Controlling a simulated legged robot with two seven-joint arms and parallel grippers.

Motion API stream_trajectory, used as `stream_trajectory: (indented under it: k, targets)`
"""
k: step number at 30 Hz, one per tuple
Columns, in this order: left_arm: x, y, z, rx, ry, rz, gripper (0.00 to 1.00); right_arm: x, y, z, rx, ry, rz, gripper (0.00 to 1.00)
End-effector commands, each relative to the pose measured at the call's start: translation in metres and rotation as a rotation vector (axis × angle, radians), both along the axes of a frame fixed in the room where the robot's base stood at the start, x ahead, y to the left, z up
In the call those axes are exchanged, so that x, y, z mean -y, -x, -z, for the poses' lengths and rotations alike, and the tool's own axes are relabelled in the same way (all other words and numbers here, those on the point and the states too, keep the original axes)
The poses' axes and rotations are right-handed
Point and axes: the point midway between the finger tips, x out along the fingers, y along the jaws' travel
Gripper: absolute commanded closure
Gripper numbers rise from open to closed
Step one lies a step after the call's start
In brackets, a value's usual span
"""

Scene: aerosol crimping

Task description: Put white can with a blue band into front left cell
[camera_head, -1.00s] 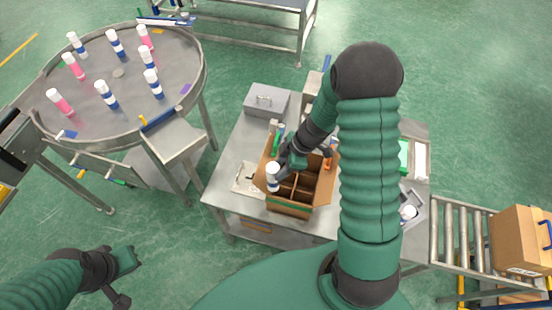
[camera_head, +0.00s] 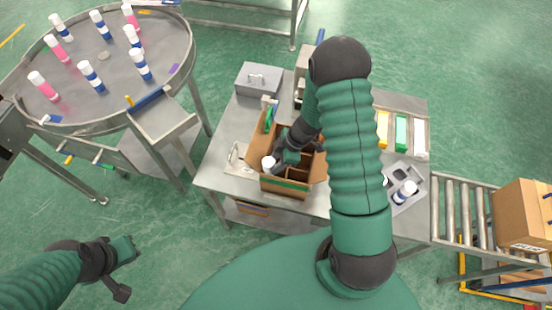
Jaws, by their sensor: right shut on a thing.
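A cardboard box with cells (camera_head: 288,184) stands open on the metal table. My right gripper (camera_head: 276,160) is shut on a white can (camera_head: 268,163), held at the left front part of the box. Only the can's white top shows above the box wall; its lower part and any blue band are hidden. I cannot tell whether the can touches the cell floor. The cells to the right of it look empty where visible. My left gripper (camera_head: 127,268) is low at the left, away from the table, and its jaw opening is unclear.
A round table (camera_head: 110,105) at the left holds several white cans with blue or pink bands. A grey toolbox (camera_head: 258,79) stands behind the box. A grey tray (camera_head: 414,196) with a can lies to the right. A roller conveyor (camera_head: 464,215) carries a closed carton (camera_head: 524,215).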

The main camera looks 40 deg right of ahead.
Motion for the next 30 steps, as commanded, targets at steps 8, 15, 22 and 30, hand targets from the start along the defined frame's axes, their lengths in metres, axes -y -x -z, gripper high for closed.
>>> stream_trajectory:
  k: [8,15,22,30]
  targets:
    - [0.0005,-0.0003,0.0063,0.000,0.000,0.001,1.00,0.0008,0.0008,0.0129,0.001,0.000,0.000,1.00]
    - [0.0005,-0.0002,0.0059,0.000,0.000,0.001,1.00,-0.0023,0.0009,0.0115,0.002,0.003,0.000,0.57]
    - [0.0003,-0.0002,0.0060,0.000,0.000,0.001,1.00,-0.0014,0.0003,0.0124,0.001,0.002,-0.001,0.35]
    - [0.0004,-0.0002,0.0078,0.000,0.000,0.001,1.00,0.0023,0.0011,0.0077,0.002,0.001,-0.001,0.35]
